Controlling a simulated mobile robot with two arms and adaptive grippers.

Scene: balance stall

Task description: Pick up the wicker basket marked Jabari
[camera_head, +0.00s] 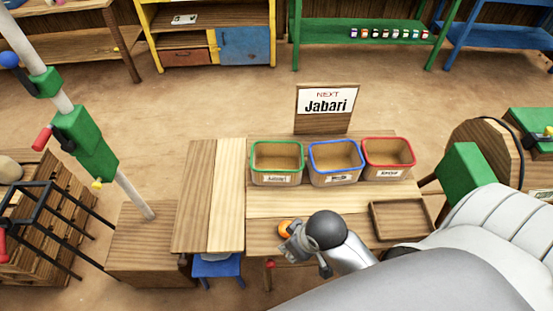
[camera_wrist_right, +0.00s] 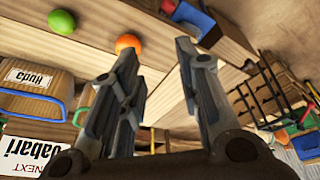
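Three wicker baskets stand in a row on the wooden table: the green-rimmed basket (camera_head: 262,162), the blue-rimmed basket (camera_head: 336,163) and the red-rimmed basket (camera_head: 388,160). The green one's front label seems to start with J but is too small to read surely. The blue-rimmed basket's label reads Huda in the right wrist view (camera_wrist_right: 32,103). A sign (camera_head: 327,102) behind them reads NEXT Jabari; it shows upside down in the wrist view (camera_wrist_right: 22,152). My right gripper (camera_head: 292,238) is open and empty, in front of the baskets beside an orange ball (camera_head: 285,227). My left gripper is not seen.
A shallow wooden tray (camera_head: 402,221) lies at the table's right front. The wrist view shows a green ball (camera_wrist_right: 62,22) near the orange one. A blue stool (camera_head: 216,266) stands below the table's front edge. The left part of the tabletop (camera_head: 210,200) is clear.

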